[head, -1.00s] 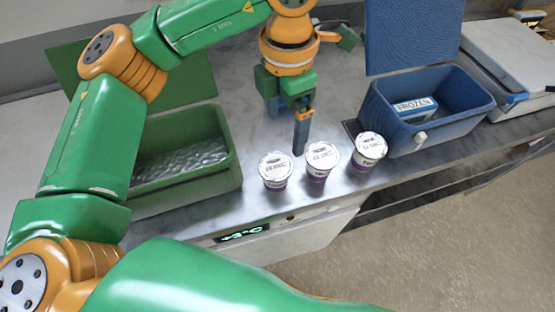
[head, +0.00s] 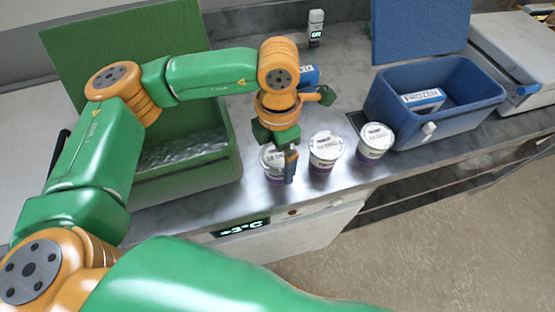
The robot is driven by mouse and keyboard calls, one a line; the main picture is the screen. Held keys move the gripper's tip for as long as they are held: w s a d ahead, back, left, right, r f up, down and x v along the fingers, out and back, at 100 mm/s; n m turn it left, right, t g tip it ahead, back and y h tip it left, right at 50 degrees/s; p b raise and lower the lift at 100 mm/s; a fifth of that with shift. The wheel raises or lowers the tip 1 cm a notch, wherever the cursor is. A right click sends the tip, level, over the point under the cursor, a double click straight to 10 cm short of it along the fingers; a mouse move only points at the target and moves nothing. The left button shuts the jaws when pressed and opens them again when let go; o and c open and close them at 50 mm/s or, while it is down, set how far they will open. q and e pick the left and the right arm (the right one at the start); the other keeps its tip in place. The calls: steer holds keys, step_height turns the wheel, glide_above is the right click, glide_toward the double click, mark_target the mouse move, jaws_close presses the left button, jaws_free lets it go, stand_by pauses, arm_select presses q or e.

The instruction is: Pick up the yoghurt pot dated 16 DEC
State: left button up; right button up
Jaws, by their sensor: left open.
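Three white yoghurt pots with purple marks stand upright in a row near the counter's front edge: a left pot (head: 270,163), a middle pot (head: 326,151) and a right pot (head: 375,142). Their lids carry printed dates, too small to read, so I cannot tell which is 16 DEC. My left gripper (head: 288,168) is open and points down at the left pot, in front of part of its lid and side. I cannot tell whether it touches the pot. My right gripper is not in view.
A green box (head: 190,190) with an open lid stands at the left. A blue box (head: 455,132) holding a carton marked FROZEN (head: 423,100) stands at the right. A small white device (head: 316,28) stands behind. The counter's front edge lies just before the pots.

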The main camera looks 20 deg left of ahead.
arm_select(q)
steer(key=c, duration=1.2)
